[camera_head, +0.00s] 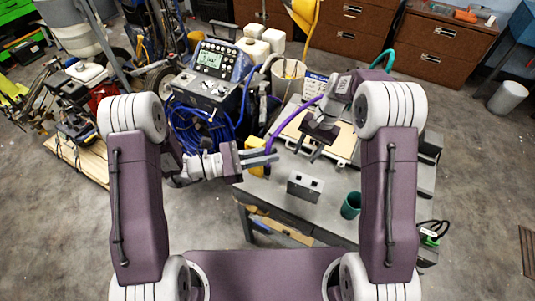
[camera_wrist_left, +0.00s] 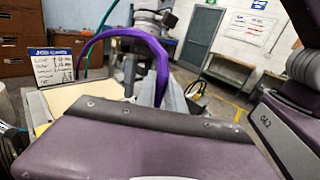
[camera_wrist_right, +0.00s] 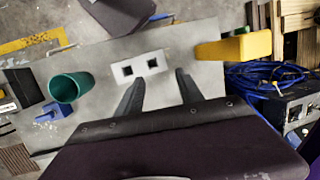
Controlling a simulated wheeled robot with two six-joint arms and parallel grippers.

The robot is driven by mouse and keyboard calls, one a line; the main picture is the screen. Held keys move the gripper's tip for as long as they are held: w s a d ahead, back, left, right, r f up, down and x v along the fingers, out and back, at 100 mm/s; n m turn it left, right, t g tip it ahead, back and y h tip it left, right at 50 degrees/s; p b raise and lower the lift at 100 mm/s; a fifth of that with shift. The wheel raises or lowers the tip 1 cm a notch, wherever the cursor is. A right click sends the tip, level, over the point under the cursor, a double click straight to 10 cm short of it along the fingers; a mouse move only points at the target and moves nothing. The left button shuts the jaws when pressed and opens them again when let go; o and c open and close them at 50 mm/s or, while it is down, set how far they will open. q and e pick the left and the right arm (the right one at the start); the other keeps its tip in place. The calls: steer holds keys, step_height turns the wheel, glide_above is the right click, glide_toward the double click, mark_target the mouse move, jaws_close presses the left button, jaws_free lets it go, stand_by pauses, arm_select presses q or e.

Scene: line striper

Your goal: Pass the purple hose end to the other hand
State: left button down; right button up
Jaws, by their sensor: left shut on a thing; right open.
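The purple hose (camera_head: 292,121) rises from my left gripper (camera_head: 265,157) and curves up to the right, toward a spot behind my right wrist, in the head view. My left gripper is shut on the hose near its lower end. The hose (camera_wrist_left: 121,32) arches across the left wrist view; its gripped tip is hard to make out. My right gripper (camera_head: 309,153) is open and empty, to the right of the left one, pointing down over the table. In the right wrist view its fingers (camera_wrist_right: 160,95) are spread, with no hose between them.
On the grey table (camera_head: 325,209) stand a grey block with two square holes (camera_head: 305,187) and a teal cup (camera_head: 350,206). A machine with a control panel (camera_head: 212,85) and coiled blue hose (camera_head: 195,128) stand to the left. A white sign (camera_head: 314,86) is behind.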

steer(key=s+d+r+n+t+h, duration=0.1)
steer(key=s+d+n, duration=0.1)
steer(key=s, duration=0.7)
steer(key=s+d+r+n+t+h, duration=0.1)
steer(key=s+n, duration=0.2)
steer(key=s, duration=0.6)
steer(key=shift+s+d+h, duration=0.3)
steer(key=shift+d+h, duration=0.05)
steer(key=shift+h, duration=0.05)
